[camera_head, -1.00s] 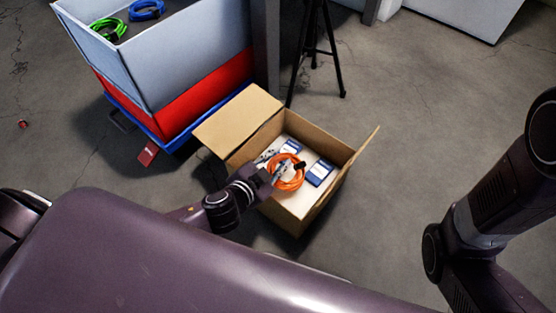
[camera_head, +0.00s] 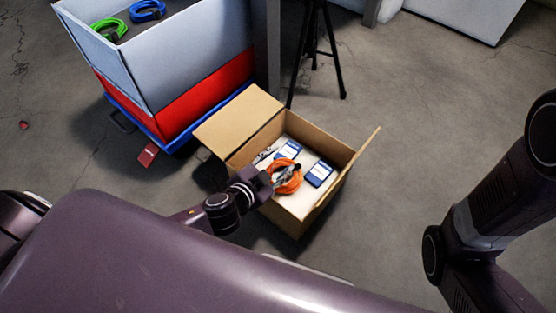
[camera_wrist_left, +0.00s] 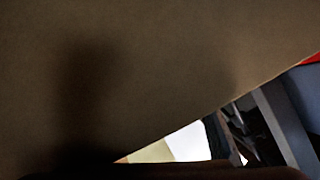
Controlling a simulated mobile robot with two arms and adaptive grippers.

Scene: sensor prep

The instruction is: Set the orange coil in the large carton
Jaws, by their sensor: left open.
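The large carton (camera_head: 328,146) stands open on the floor in the middle of the head view, its flaps spread. The orange coil (camera_head: 288,184) is inside it, at the near left part. My left gripper (camera_head: 274,168) reaches over the carton's near left edge. Its fingers are open at the coil and partly cover it; I cannot tell whether they touch it. In the left wrist view, a plain brown surface, likely carton cardboard (camera_wrist_left: 130,70), fills most of the picture, and the coil does not show. My right gripper is out of view.
Two blue-and-white boxes (camera_head: 319,173) lie in the carton. A grey bin (camera_head: 185,60) with a green coil (camera_head: 110,29) and a blue coil (camera_head: 147,10) stands above a red crate (camera_head: 205,103) at the back left. A black tripod (camera_head: 312,55) stands behind the carton.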

